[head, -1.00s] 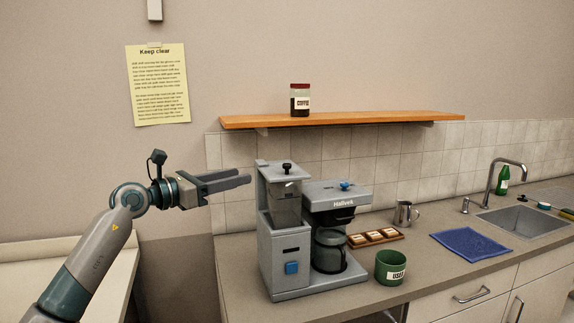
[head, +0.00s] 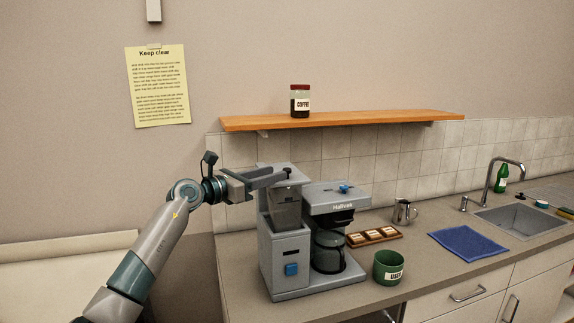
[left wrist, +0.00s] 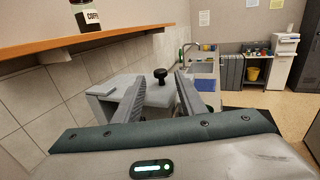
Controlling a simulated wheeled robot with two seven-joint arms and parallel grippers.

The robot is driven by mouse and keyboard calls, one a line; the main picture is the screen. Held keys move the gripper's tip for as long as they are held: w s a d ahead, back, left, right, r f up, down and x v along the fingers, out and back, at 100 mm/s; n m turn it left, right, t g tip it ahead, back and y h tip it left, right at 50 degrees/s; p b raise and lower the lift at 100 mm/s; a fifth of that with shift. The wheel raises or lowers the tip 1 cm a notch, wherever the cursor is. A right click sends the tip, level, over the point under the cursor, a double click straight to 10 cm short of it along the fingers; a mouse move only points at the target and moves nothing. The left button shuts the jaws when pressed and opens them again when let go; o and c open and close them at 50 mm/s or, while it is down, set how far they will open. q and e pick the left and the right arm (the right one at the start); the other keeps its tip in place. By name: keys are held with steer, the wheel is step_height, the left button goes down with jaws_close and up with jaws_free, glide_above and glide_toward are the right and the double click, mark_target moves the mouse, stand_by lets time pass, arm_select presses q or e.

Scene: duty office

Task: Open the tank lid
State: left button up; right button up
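The grey coffee machine (head: 290,250) stands on the counter. The lower right part has a top with a blue knob (head: 344,188). The lid looks closed. My right gripper is not in view.
A wooden shelf (head: 350,119) with a coffee jar (head: 300,101) runs above the machine. A green mug (head: 388,268), a small wooden tray (head: 374,243), a metal jug (head: 404,212) and a blue cloth (head: 468,242) lie to the right, before the sink (head: 515,221).

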mark_target(287, 170)
arm_select(q)
steer(key=shift+p+x, duration=0.85)
steer(key=shift+x, duration=2.3)
jaws_close()
